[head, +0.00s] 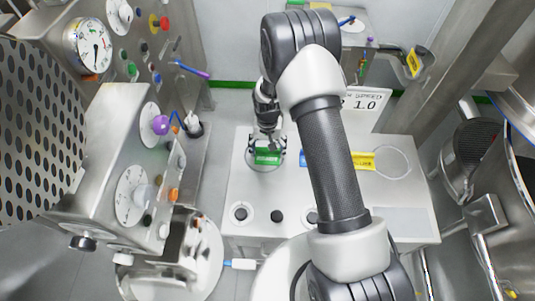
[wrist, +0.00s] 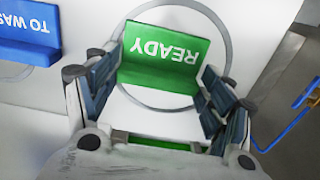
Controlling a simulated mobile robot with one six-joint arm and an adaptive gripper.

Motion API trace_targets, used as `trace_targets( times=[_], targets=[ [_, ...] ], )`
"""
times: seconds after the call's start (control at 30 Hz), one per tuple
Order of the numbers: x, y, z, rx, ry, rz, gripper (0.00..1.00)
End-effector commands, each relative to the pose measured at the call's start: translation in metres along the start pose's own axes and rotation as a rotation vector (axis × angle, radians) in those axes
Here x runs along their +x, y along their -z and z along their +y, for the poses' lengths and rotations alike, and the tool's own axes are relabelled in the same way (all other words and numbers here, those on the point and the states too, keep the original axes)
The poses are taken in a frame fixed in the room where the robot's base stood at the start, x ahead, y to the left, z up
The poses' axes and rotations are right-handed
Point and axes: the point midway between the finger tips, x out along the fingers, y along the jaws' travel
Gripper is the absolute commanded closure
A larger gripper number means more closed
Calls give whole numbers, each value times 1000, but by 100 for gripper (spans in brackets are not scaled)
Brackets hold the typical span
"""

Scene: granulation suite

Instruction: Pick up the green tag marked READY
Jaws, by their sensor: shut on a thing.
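The green tag (wrist: 163,55) marked READY shows between my gripper's fingers in the wrist view, its lettering upside down there. In the head view the green tag (head: 267,157) is at the far left part of the white table. My gripper (wrist: 160,90) is shut on the tag, with a finger on each side of it. In the head view my gripper (head: 267,146) points down over the tag. The tag is over a grey ring outline (wrist: 225,30); I cannot tell whether it still touches the surface.
A blue tag (wrist: 28,35) marked TO WA... is beside it; my arm mostly hides it in the head view. A yellow tag (head: 362,161) lies farther right, near an empty ring (head: 393,162). A control panel (head: 110,150) with dials and knobs stands left. A sign (head: 362,103) stands behind the table.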

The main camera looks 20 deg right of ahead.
Motion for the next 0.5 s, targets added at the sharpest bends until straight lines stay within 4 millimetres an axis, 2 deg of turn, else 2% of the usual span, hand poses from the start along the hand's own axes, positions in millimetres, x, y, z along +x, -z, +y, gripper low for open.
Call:
trace_targets(
  times=[0.17,0.5],
  targets=[
    [0,0,0,0,0,0,42],
    [-5,0,0,0,0,1,42]
  ],
)
